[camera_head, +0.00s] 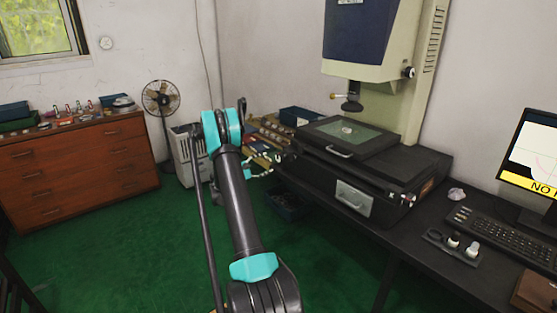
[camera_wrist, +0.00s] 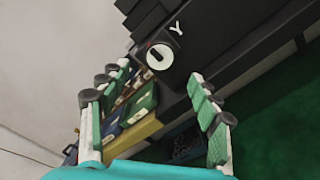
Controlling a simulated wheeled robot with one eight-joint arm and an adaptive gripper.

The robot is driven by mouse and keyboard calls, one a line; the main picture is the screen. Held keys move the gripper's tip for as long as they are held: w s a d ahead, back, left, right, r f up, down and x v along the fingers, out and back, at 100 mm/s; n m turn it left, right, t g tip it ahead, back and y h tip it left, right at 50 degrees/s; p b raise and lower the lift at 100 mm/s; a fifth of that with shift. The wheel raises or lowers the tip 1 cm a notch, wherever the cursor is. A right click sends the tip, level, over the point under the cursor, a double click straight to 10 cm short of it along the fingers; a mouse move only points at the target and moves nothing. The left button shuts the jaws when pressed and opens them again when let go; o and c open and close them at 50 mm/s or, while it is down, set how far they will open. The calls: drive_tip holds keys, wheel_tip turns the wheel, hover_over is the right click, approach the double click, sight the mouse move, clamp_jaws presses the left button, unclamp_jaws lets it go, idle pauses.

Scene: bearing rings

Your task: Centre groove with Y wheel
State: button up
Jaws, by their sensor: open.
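The Y wheel (camera_wrist: 160,55) is a black knob with a white face and a dark bar across it, beside a white letter Y, in the wrist view. My gripper (camera_wrist: 158,92) is open, its green-padded fingers spread to either side below the wheel in the picture; nothing is between them and they look apart from it. In the head view my gripper (camera_head: 264,163) is at the left side of the stage unit, where I cannot make out the wheel. A small pale ring (camera_head: 347,130) lies on the glass stage (camera_head: 360,138). The monitor (camera_head: 535,150) shows part of a curve; its groove is unclear.
The black bench (camera_head: 400,235) carries a keyboard (camera_head: 490,228) and a small knob box (camera_head: 452,243). The projector column (camera_head: 405,60) rises behind the stage. Trays and boxes (camera_head: 270,140) lie left of it. A drawer cabinet (camera_head: 80,170) and fan (camera_head: 160,98) stand farther left.

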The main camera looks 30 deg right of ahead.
sight(277, 159)
drive_tip(key=d, duration=0.8)
drive_tip(key=shift+w+d, duration=0.3)
drive_tip(key=shift+w, duration=0.05)
drive_tip(key=shift+c, duration=0.3)
drive_tip(key=c, duration=1.1)
drive_tip(key=shift+m, duration=0.4)
drive_tip(key=m, duration=0.4)
drive_tip(key=shift+m, duration=2.6)
